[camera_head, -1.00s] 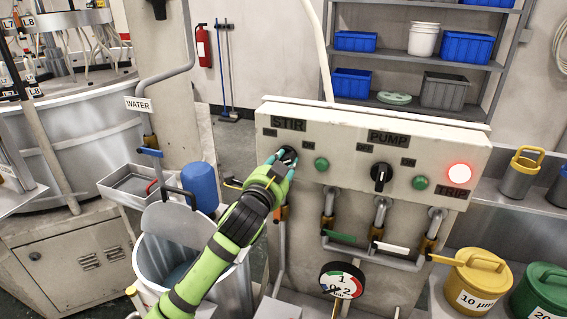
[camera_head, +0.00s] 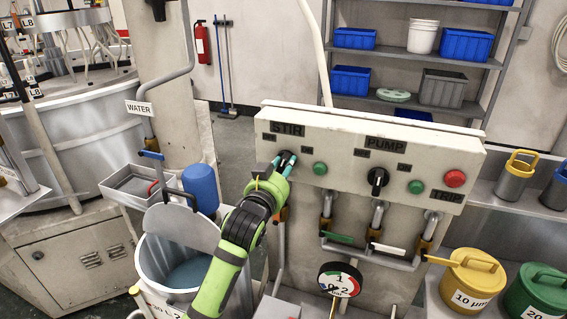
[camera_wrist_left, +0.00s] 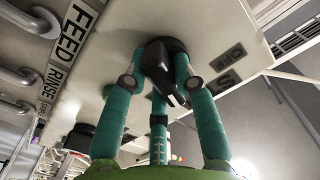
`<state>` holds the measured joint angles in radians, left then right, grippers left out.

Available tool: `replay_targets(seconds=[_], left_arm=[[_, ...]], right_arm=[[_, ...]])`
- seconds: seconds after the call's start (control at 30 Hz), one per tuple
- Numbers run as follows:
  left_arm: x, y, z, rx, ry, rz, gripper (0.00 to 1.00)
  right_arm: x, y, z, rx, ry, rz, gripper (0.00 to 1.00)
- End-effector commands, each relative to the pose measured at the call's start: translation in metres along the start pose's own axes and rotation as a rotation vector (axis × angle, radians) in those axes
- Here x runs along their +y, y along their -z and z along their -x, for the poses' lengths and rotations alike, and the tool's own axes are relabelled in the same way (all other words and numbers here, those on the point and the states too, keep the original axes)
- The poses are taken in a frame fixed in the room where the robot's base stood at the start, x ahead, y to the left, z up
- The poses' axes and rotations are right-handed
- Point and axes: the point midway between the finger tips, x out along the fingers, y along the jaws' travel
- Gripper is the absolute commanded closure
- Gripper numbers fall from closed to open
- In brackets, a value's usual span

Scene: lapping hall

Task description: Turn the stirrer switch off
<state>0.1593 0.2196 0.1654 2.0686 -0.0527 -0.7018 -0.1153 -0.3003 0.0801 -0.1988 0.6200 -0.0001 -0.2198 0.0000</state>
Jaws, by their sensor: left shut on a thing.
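The stirrer switch is a black knob (camera_head: 286,157) under the STIR label (camera_head: 287,128) at the left of the pale control panel (camera_head: 341,167). My left gripper (camera_head: 286,161) is at this knob, its teal fingers shut around it. In the left wrist view the knob (camera_wrist_left: 163,70) sits between the fingers of the gripper (camera_wrist_left: 158,72), its pointed end with a pale mark aimed to the lower right. My right gripper is not in view.
A green button (camera_head: 320,168) sits just right of the knob. The PUMP knob (camera_head: 377,180), another green button (camera_head: 416,187) and the unlit red TRIP lamp (camera_head: 454,179) are further right. Pipes with valve handles (camera_head: 388,249) hang below.

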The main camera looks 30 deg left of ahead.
Motion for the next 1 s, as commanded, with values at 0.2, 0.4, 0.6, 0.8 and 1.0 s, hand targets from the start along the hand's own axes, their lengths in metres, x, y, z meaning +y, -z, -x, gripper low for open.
replay_targets(seconds=[0.2, 0.4, 0.6, 0.8, 1.0], left_arm=[[-0.001, 0.003, 0.000, 0.000, 0.000, 0.171, 1.00], [-0.001, 0.002, 0.000, -0.001, 0.001, 0.278, 1.00], [0.000, 0.003, 0.000, 0.001, 0.000, 0.338, 1.00], [0.000, 0.003, 0.000, 0.002, 0.000, 0.359, 1.00], [0.000, 0.003, 0.000, 0.002, 0.000, 0.361, 1.00]], right_arm=[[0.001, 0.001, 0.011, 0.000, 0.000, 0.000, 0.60], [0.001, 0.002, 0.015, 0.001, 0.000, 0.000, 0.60], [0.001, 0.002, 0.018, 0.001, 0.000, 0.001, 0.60], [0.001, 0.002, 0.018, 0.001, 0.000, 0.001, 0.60], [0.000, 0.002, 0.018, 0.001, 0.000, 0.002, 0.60]])
